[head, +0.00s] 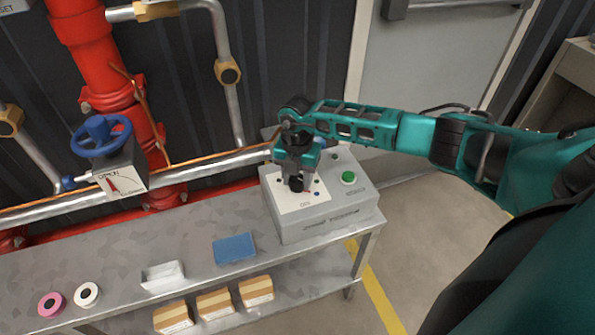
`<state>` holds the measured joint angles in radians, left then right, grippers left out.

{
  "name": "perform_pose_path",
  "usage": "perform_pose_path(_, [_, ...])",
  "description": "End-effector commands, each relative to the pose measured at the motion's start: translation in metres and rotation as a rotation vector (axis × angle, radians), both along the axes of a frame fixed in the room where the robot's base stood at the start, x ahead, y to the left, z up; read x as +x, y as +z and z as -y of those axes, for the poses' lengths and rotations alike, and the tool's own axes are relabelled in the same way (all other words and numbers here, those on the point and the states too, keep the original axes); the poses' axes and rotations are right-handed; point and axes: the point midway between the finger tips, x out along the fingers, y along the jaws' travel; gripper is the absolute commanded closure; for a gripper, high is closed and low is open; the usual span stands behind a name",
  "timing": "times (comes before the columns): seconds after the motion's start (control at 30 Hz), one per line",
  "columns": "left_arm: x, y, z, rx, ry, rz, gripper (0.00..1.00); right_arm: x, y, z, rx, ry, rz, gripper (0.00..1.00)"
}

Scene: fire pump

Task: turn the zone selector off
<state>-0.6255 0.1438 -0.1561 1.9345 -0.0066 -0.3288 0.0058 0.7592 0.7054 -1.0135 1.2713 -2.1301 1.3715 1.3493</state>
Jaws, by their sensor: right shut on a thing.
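The zone selector is a black knob (296,184) on the white plate of a grey control box (330,217) at the right end of the metal bench. My right gripper (297,176) points down over the box and is shut on the knob. Its fingers cover most of the knob, so the direction it points cannot be read. Small marks and a blue dot show on the plate around it. My left gripper is not in view.
A green button (348,177) sits on the box right of the gripper. A blue cloth (234,249), a white tray (163,276) and two tape rolls (86,294) lie on the bench (120,252). A blue valve wheel (101,136) and red pipes (95,55) stand behind, left.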

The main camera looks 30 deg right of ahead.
Motion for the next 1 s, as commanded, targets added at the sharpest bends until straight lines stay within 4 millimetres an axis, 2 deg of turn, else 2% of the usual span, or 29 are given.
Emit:
perform_pose_path(0.03, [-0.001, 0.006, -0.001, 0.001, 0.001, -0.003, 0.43, -0.006, -0.001, -0.001, -0.001, -0.044, -0.021, 0.87])
perform_pose_path(0.5, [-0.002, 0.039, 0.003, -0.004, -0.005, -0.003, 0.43, -0.005, -0.002, -0.004, 0.000, -0.452, -0.019, 0.87])
perform_pose_path(1.0, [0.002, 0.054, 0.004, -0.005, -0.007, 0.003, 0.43, -0.003, -0.004, -0.006, 0.003, -0.648, -0.016, 0.87])
